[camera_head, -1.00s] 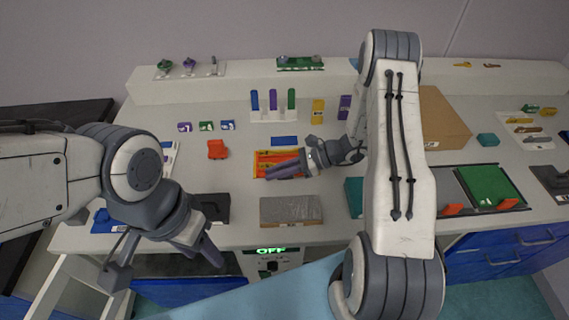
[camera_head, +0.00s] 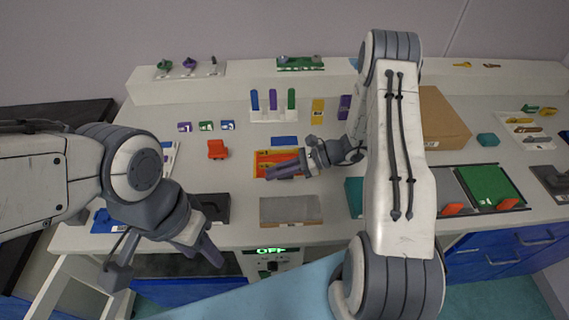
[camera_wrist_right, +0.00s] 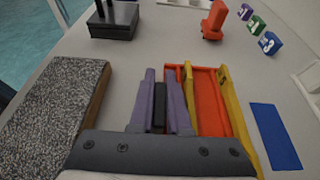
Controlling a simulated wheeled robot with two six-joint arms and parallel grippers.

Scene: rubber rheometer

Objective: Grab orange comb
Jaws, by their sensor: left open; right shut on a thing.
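No piece is clearly recognisable as an orange comb. An orange-red and yellow tray-like piece (camera_head: 274,157) lies mid-table, and its red inside with yellow sides shows in the right wrist view (camera_wrist_right: 210,100). My right gripper (camera_head: 286,168) is over its front left part, with its purple fingers beside the yellow side in the wrist view (camera_wrist_right: 163,98). The fingers are nearly together around a narrow dark piece (camera_wrist_right: 158,108), which I cannot identify. My left gripper (camera_head: 168,272) is open and empty near the table's front edge.
A red-orange block (camera_head: 216,150) stands left of the tray. A grey speckled slab (camera_head: 291,210) lies in front and a black block (camera_head: 211,207) front left. A white rack (camera_head: 273,114) with coloured posts stands behind. Two orange pieces (camera_head: 452,209) (camera_head: 507,204) are at right.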

